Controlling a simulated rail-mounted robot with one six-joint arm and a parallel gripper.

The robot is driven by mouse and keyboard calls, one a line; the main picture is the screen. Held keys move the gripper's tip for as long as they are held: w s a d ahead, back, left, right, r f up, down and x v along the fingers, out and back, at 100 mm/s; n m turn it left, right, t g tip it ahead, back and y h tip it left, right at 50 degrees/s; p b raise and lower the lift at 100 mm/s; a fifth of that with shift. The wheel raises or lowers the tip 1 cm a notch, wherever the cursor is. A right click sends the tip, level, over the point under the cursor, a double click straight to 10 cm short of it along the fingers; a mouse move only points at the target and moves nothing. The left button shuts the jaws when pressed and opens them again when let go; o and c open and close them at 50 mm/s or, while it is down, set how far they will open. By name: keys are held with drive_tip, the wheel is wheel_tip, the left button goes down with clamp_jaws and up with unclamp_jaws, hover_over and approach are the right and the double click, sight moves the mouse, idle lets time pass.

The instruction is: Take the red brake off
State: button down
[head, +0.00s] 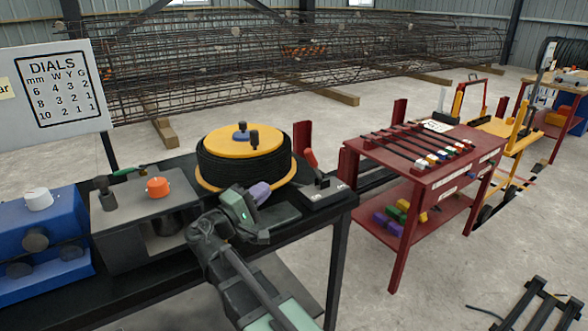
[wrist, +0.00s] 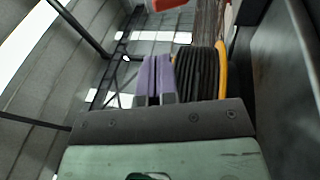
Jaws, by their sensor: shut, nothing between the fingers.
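The red brake lever (head: 311,158) stands tilted on a small grey plate at the right end of the black bench, just right of the cable reel. My gripper (head: 262,190) is in front of the reel, left of and apart from the lever. Its two purple fingers (wrist: 158,78) are together with nothing between them. A red shape (wrist: 168,4) at the top edge of the wrist view may be the lever, but it is cut off. The reel's black coil (wrist: 200,75) shows just beyond the fingers.
A grey box with an orange knob (head: 158,187) and a blue box (head: 38,225) stand left on the bench. A red rack table (head: 425,160) is to the right, across a gap.

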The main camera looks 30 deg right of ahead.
sight(306, 155)
drive_tip(key=p+x, duration=0.3)
drive_tip(key=x, duration=1.1)
drive_tip(key=shift+f, duration=0.15)
drive_tip(key=shift+p, duration=0.45)
